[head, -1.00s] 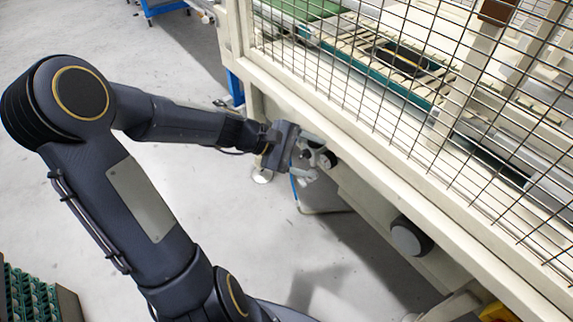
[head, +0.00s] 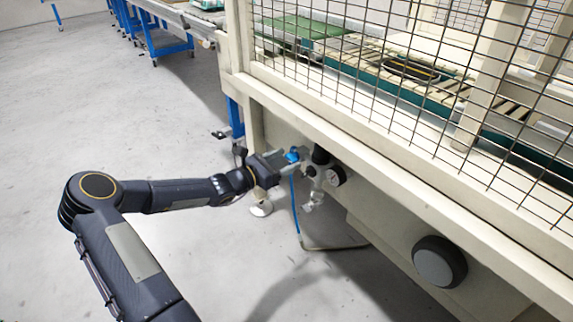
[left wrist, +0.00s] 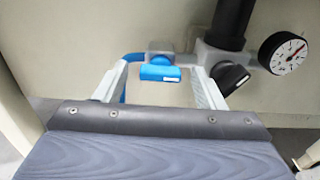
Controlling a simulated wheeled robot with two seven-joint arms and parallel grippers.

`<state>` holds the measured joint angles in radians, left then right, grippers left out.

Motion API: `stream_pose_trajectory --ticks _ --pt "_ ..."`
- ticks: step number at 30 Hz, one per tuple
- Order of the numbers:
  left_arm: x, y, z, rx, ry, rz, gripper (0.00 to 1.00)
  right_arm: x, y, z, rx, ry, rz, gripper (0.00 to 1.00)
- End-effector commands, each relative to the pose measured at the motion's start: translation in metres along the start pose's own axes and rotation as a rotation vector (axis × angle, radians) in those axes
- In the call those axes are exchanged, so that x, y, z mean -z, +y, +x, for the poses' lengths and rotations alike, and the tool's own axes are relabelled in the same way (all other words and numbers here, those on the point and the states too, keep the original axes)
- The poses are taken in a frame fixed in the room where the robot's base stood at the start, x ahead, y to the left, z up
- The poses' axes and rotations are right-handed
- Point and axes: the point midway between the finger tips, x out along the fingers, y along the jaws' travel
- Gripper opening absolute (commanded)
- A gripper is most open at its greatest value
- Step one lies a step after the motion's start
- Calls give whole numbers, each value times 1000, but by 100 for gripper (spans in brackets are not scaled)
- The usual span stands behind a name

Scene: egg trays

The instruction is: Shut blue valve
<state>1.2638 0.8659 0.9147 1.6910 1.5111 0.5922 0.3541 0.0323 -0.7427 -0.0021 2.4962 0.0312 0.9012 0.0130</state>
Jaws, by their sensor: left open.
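The blue valve (head: 292,155) is a small blue handle on the pipework at the machine's side panel. In the left wrist view the blue valve (left wrist: 160,73) shows between the two fingers, a little beyond their tips. My left gripper (head: 282,160) is open, with its fingers pointing at the valve; in the left wrist view the gripper (left wrist: 160,80) has one finger on each side of the handle. I cannot tell whether either finger touches it. A blue hose (head: 294,205) hangs below the valve. My right gripper is not in view.
A pressure gauge (left wrist: 283,53) and a black cylinder (left wrist: 230,22) sit right of the valve. A black knob (left wrist: 230,77) is close to the right finger. The machine frame and wire mesh (head: 400,100) rise above. A large round knob (head: 440,262) is at the lower right.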

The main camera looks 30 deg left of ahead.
Motion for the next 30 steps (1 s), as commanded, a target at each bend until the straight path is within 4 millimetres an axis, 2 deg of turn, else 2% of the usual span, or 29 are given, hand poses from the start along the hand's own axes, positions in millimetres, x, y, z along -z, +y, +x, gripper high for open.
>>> stream_pose_trajectory --ticks 3,11,22,30 --pt "1 0 8 1 -1 0 64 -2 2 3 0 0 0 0" --pt "0 0 10 0 1 0 64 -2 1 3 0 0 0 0" --pt "0 0 10 0 1 1 19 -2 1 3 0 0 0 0" --pt "-3 0 10 1 0 -30 19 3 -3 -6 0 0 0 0"
